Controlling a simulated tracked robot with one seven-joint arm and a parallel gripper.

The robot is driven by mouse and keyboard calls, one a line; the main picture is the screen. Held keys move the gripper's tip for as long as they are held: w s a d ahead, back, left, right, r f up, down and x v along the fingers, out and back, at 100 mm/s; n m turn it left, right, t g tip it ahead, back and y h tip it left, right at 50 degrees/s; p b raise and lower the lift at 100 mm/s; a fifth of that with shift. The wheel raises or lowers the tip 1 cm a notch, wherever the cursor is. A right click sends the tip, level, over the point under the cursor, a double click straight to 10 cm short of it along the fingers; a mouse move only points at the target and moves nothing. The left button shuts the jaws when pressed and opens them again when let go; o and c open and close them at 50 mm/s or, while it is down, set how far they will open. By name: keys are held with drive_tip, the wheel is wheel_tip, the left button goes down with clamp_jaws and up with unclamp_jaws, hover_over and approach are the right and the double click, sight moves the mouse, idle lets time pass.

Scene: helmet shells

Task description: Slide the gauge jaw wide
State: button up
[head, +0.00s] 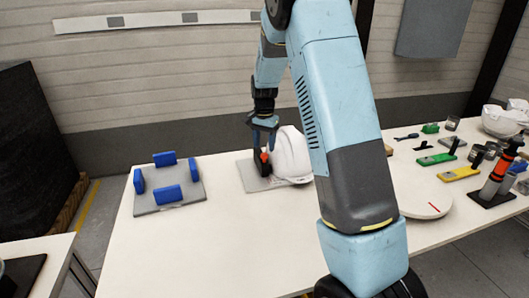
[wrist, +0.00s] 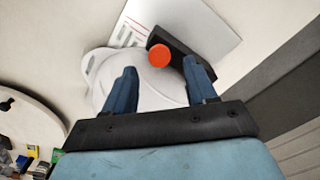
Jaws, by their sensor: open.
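The gauge has a flat grey plate (head: 254,186) with a black upright jaw (head: 247,174) and a red knob (head: 264,157). In the wrist view the plate (wrist: 205,22) is pale with dark marks, and the black jaw (wrist: 181,46) and red knob (wrist: 159,55) show. A white helmet shell (head: 291,157) stands on the plate's right side, close to the jaw. My gripper (head: 262,132) points down above the knob. In the wrist view my gripper (wrist: 159,67) is open and empty, with the knob in line between its fingertips. I cannot tell whether they touch it.
A grey plate with blue blocks (head: 167,194) lies to the left. A round white disc (head: 422,194) is to the right, with coloured blocks, small tools and an orange-and-black upright tool (head: 497,174) beyond it. The table between the two plates is clear.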

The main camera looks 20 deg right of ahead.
sight(264, 154)
drive_tip(key=shift+f, duration=2)
clamp_jaws()
